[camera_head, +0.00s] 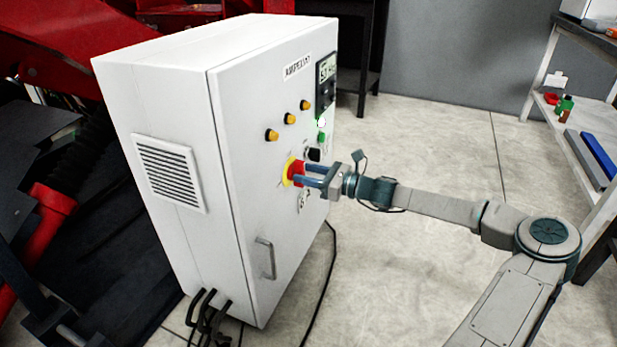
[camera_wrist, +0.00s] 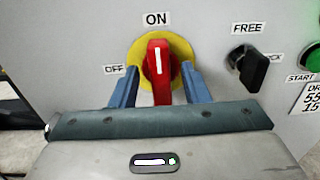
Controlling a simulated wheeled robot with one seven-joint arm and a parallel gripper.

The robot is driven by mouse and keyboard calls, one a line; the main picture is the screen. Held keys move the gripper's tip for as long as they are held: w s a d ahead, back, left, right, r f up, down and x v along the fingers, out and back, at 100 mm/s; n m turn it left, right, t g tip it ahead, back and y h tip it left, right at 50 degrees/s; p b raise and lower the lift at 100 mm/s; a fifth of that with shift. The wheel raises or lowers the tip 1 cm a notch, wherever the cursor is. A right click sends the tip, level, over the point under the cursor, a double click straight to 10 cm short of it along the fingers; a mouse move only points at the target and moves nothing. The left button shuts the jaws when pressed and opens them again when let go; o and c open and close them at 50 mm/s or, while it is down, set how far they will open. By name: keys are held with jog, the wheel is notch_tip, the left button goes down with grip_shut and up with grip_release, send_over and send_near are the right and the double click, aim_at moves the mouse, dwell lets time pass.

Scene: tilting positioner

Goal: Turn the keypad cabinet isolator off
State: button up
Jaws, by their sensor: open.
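The white keypad cabinet (camera_head: 262,190) stands upright on the floor with its front door facing right. Its isolator is a red handle (camera_wrist: 159,70) on a yellow round plate (camera_wrist: 181,48). In the wrist view the handle stands vertical, its white mark pointing up at the ON label (camera_wrist: 156,19); the OFF label (camera_wrist: 115,69) is to the left. My gripper (camera_wrist: 161,88) is open, with one blue finger on each side of the handle. The handle also shows in the head view (camera_head: 297,172), partly hidden by the fingers. I cannot tell whether either finger touches it.
A black selector knob (camera_wrist: 256,68) marked FREE and a green START button (camera_wrist: 312,58) sit right of the isolator. Amber lamps (camera_head: 290,118) and a display (camera_head: 327,70) are higher on the door. A door handle (camera_head: 265,258) is below. A shelf (camera_head: 580,150) stands at right.

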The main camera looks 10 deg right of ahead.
grip_shut()
jog(key=shift+n+p, duration=0.3)
jog(key=shift+n, duration=0.1)
jog(key=n+p, duration=0.1)
jog(key=n, duration=0.1)
jog(key=shift+s+n, duration=0.1)
jog(key=shift+n, duration=0.3)
jog(key=n, duration=0.2)
jog(key=n+p, duration=0.1)
jog(key=n, duration=0.2)
jog(key=shift+s+a+f, duration=0.1)
jog(key=shift+s+a, duration=0.05)
jog(key=n, duration=0.9)
jog(key=shift+s+f+b, duration=0.1)
jog(key=shift+f+b, duration=0.25)
jog(key=shift+n, duration=0.3)
